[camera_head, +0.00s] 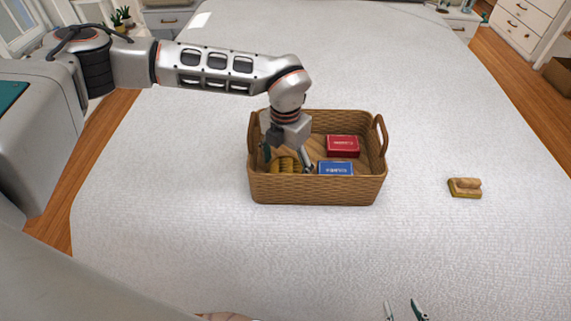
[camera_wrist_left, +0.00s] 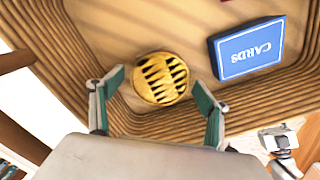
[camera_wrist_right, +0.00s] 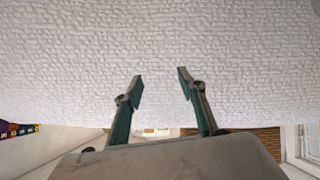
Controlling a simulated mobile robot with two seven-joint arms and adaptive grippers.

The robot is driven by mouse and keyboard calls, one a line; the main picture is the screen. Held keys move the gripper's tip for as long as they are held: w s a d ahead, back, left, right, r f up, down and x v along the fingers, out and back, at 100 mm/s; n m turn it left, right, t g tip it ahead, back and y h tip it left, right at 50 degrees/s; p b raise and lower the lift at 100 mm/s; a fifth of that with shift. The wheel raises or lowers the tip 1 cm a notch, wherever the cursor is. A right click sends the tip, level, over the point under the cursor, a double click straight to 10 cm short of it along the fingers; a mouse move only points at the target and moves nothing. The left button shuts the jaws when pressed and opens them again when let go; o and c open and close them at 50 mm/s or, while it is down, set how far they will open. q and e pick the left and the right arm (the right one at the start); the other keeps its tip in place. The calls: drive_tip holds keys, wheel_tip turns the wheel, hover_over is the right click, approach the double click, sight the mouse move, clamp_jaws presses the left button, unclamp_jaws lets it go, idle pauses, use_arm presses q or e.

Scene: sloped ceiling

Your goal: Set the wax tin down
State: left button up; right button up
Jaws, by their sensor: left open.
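A round yellow tin with dark stripes, likely the wax tin (camera_wrist_left: 161,78), lies in the wicker basket (camera_head: 315,190) on its left side. It also shows in the head view as a yellowish striped shape (camera_head: 286,166), partly hidden by the gripper and the basket's front wall. My left gripper (camera_wrist_left: 158,84) reaches down into the basket. It is open, its fingertips on either side of the tin with a gap on both sides. My right gripper (camera_wrist_right: 160,75) is open and empty over the white quilted surface; its fingertips also show at the head view's bottom edge (camera_head: 404,307).
In the basket, a red box (camera_head: 342,146) and a blue cards box (camera_head: 336,168) lie right of the tin. The basket has raised handles at left and right (camera_head: 382,135). A small wooden brush-like block (camera_head: 465,188) lies on the white bed (camera_head: 450,110), which is mostly clear.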

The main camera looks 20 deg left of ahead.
sight(285, 169)
use_arm(q)
drive_tip(key=shift+r, duration=0.1)
wheel_tip(285, 169, up, 12)
drive_tip(key=p, duration=0.1)
idle(0.4)
